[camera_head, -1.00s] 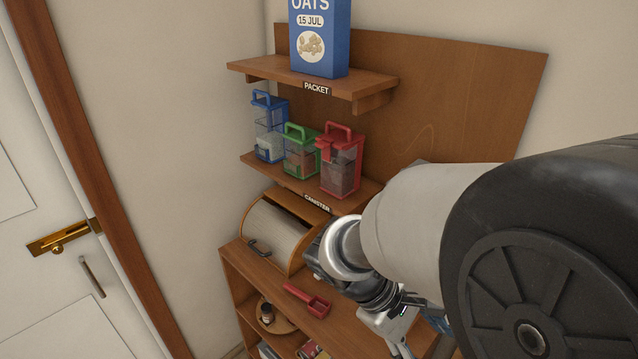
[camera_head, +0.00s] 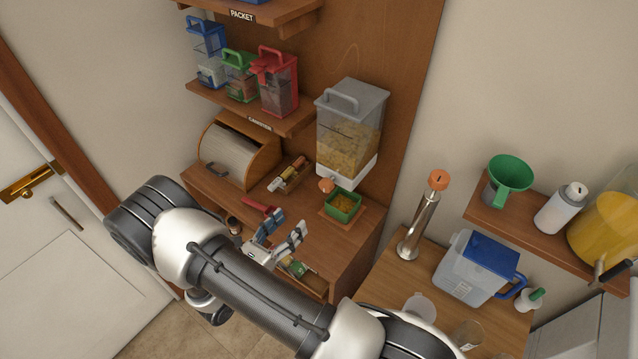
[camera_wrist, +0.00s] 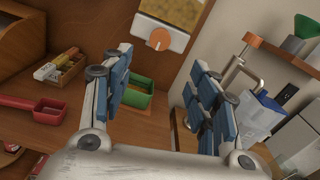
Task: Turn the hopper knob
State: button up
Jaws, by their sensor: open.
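The hopper (camera_head: 349,135) is a clear box with a grey lid, holding yellowish flakes, mounted against the wooden back panel. Its orange knob (camera_head: 326,185) is at the lower front; in the wrist view the knob (camera_wrist: 159,39) has a pale mark across it. A green square bin (camera_head: 343,205) with yellowish contents sits below the knob. My gripper (camera_head: 283,232) is open and empty, in front of and left of the bin, apart from the knob. In the wrist view its blue-padded fingers (camera_wrist: 160,95) stand wide, and the left one partly hides the green bin.
A red scoop (camera_head: 262,208) and a small tray of packets (camera_head: 290,176) lie left of the bin. A roll-front box (camera_head: 238,150) stands behind them. On the right are an orange-topped steel cylinder (camera_head: 424,218) and a blue-lidded jug (camera_head: 468,268).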

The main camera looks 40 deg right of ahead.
aim_at(324, 187)
jog(key=p+x, duration=0.1)
jog(key=x, duration=1.6)
jog(key=shift+d, duration=0.15)
jog(key=c, duration=1.1)
